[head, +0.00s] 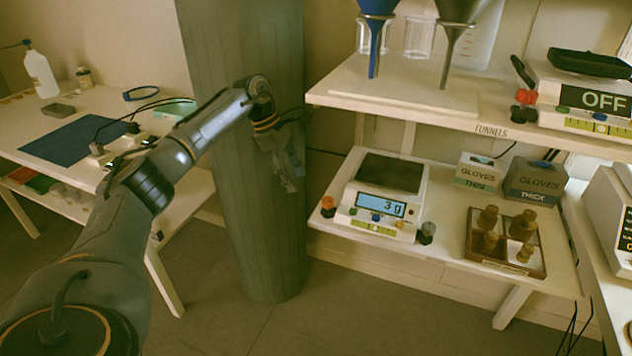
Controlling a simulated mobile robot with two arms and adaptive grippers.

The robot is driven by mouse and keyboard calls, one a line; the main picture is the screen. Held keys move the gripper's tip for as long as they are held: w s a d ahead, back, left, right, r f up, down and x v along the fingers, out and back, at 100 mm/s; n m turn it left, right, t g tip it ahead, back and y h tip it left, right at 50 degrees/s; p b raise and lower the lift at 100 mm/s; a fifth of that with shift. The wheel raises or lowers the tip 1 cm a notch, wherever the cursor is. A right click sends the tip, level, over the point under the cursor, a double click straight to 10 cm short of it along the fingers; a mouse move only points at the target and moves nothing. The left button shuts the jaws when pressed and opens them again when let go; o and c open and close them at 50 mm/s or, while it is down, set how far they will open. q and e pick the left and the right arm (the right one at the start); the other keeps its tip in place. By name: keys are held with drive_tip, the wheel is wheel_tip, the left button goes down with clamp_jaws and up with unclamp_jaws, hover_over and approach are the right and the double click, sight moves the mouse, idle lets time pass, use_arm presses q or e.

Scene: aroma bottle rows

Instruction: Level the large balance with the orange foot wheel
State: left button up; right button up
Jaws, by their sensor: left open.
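A white balance (378,196) with a dark pan stands on the lower shelf, its display reading 3 g. An orange foot wheel (328,206) is at its front left corner and a grey foot wheel (427,233) at its front right. A small yellow-green strip (373,228) is on its front; the bubble is too small to read. My left gripper (289,180) is open and empty, pointing down in front of the pillar, left of the orange wheel and apart from it. My right gripper is not in view.
Another balance (588,98) reading OFF stands on the upper shelf, with a red wheel (525,97). A weight tray (507,245) and glove boxes (537,182) are right of the lower balance. A pillar (262,235) stands behind my gripper. Funnels (375,40) hang above.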

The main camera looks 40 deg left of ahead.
use_arm(q)
drive_tip(key=s+a, duration=0.2)
drive_tip(key=a, duration=0.3)
drive_tip(key=shift+a, duration=0.3)
drive_tip(key=shift+s, duration=0.15)
